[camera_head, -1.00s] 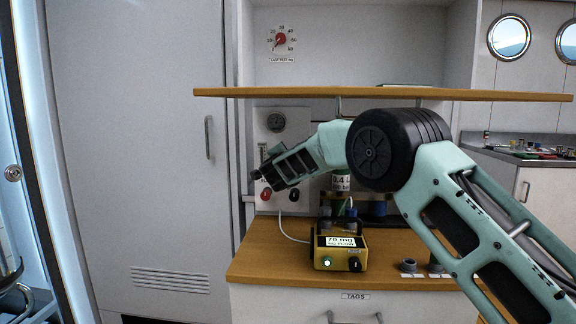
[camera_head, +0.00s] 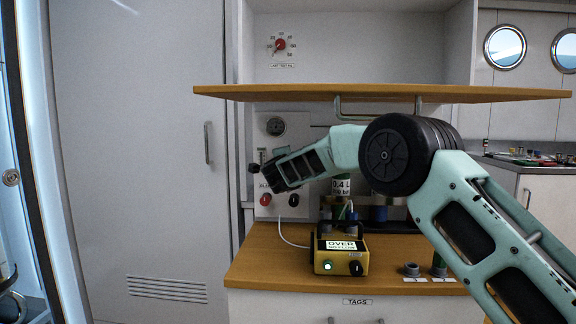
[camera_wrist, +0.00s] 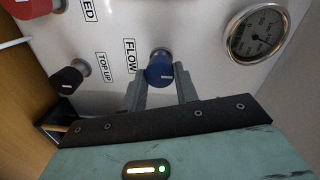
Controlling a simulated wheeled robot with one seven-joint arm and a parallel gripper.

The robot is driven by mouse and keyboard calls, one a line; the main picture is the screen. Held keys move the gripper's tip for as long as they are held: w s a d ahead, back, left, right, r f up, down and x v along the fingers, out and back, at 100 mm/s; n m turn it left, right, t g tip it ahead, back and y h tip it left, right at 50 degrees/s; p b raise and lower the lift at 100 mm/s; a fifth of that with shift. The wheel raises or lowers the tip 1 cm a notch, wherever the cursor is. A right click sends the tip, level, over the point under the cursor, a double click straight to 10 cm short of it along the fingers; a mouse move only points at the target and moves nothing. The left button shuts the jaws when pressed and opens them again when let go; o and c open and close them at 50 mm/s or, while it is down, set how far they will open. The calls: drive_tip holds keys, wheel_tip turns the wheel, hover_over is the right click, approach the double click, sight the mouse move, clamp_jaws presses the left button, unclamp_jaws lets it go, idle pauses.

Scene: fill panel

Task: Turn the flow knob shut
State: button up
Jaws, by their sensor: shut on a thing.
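The flow knob (camera_wrist: 160,68) is blue and sits on a pale panel beside the label FLOW in the wrist view. My gripper (camera_wrist: 159,76) is shut on it, one finger on each side. In the head view my gripper (camera_head: 264,172) is at the panel (camera_head: 273,150) and hides the flow knob. I cannot tell how far the knob is turned.
A black TOP UP knob (camera_wrist: 68,79) and a red knob (camera_wrist: 30,8) are nearby, with a round gauge (camera_wrist: 257,34). A yellow meter (camera_head: 341,262) on the wooden counter (camera_head: 262,262) reads OVER. A wooden shelf (camera_head: 450,93) passes above my arm.

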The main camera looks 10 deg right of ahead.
drive_tip(key=o, duration=1)
drive_tip(key=shift+c, duration=0.2)
drive_tip(key=shift+s, duration=0.1)
drive_tip(key=b+v, duration=0.1)
drive_tip(key=v, duration=1.6)
drive_tip(key=shift+s+r, duration=0.1)
